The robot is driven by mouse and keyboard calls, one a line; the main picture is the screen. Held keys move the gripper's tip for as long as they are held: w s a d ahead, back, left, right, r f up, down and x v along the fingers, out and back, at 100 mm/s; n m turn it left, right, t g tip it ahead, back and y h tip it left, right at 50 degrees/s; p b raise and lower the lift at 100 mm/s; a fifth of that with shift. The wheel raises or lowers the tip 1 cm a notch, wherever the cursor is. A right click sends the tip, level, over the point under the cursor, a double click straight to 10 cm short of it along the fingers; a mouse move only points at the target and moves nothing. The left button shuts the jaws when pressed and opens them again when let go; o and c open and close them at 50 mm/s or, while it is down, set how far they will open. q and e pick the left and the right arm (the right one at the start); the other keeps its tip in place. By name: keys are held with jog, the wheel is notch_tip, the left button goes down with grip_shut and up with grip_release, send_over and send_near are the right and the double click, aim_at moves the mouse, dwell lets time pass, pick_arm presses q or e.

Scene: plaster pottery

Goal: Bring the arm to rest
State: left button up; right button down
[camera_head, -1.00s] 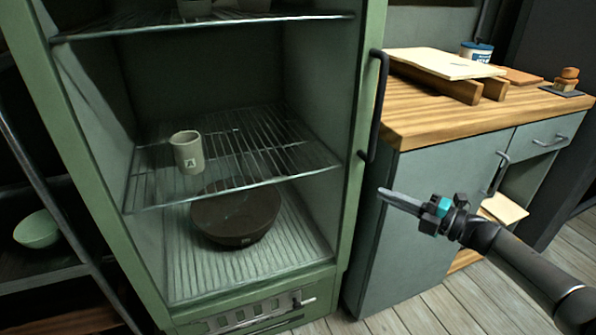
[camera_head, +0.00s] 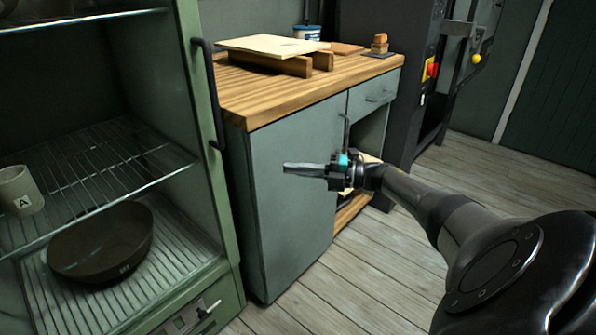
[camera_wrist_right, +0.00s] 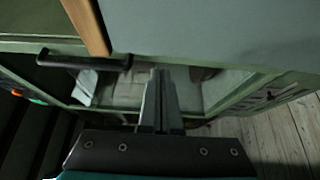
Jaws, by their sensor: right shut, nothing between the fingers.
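My right arm comes in from the right in the head view. Its gripper (camera_head: 303,169) is shut and empty, its fingers pointing left in front of the grey-green cabinet (camera_head: 290,205). In the right wrist view the two fingers (camera_wrist_right: 159,100) lie together with nothing between them. My left gripper is not in view.
An open green drying cabinet (camera_head: 215,180) stands at the left. On its wire shelf is a cup marked A (camera_head: 18,190); below sits a dark bowl (camera_head: 102,240). A wooden worktop (camera_head: 270,98) carries boards (camera_head: 272,46). Wooden floor (camera_head: 380,290) is free in front.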

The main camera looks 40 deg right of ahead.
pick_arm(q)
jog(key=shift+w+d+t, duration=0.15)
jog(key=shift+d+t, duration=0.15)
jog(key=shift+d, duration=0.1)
pick_arm(e)
jog(key=shift+s+d, duration=0.1)
jog(key=shift+d, duration=0.25)
